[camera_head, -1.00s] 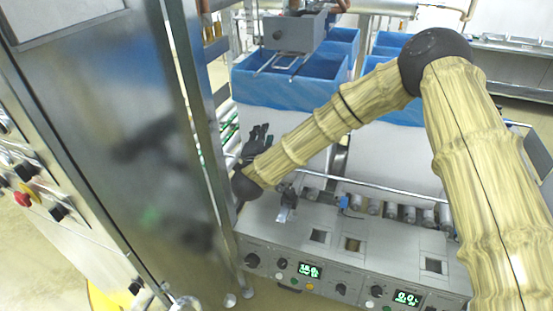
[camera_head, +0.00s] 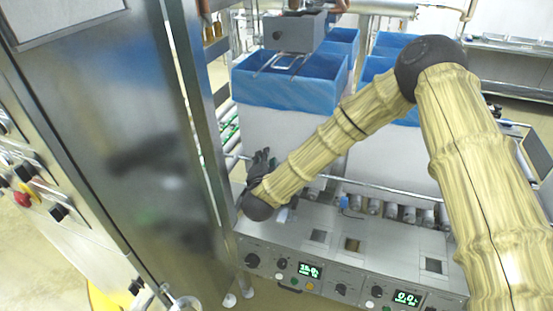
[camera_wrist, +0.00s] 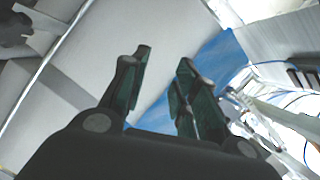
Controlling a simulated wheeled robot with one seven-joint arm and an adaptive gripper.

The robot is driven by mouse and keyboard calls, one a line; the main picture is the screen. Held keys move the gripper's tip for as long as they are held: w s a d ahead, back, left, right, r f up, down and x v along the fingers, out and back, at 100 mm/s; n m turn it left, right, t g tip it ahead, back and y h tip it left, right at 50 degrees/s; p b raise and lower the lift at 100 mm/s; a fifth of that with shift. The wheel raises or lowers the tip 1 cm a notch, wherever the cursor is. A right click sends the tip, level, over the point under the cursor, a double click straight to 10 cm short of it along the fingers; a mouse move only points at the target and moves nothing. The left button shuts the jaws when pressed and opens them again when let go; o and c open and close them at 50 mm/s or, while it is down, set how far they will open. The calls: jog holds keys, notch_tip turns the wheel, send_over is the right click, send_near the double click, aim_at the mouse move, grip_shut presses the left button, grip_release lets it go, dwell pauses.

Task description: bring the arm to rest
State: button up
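My gripper (camera_head: 262,163) is dark and sits at the far end of my arm, behind the control panel and in front of a box with a blue liner. In the wrist view my gripper (camera_wrist: 165,85) shows its fingers apart, with nothing between them. The white box wall and a strip of blue liner (camera_wrist: 222,58) lie beyond the fingers. My arm is bent, with its elbow high on the right in the head view and its forearm sloping down to the left.
A grey control panel (camera_head: 340,250) with green displays stands below my wrist. A tall steel cabinet (camera_head: 110,150) is close on the left. Lined boxes (camera_head: 285,95) stand behind, under a grey machine head (camera_head: 294,33). A metal rail (camera_head: 385,187) runs behind the panel.

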jog(key=s+d+f+n+g+y, duration=0.1)
jog(key=s+d+f+n+g, duration=0.35)
jog(key=s+f, duration=0.7)
jog(key=s+d+f+n+g+y, duration=0.1)
jog(key=s+d+f+n+g, duration=0.4)
jog(key=s+f, duration=0.7)
jog(key=s+d+f+n+g, duration=0.1)
jog(key=s+d+f+g, duration=0.1)
jog(key=s+d, duration=0.3)
jog(key=s+d+f+n+g+h, duration=0.1)
jog(key=s+d, duration=0.5)
jog(key=s, duration=0.7)
jog(key=s+d+f+n+g+h, duration=0.1)
jog(key=s+d+f+g, duration=0.2)
jog(key=s, duration=0.6)
jog(key=d, duration=0.2)
jog(key=shift+d+f+g, duration=0.2)
jog(key=shift+d+g, duration=0.15)
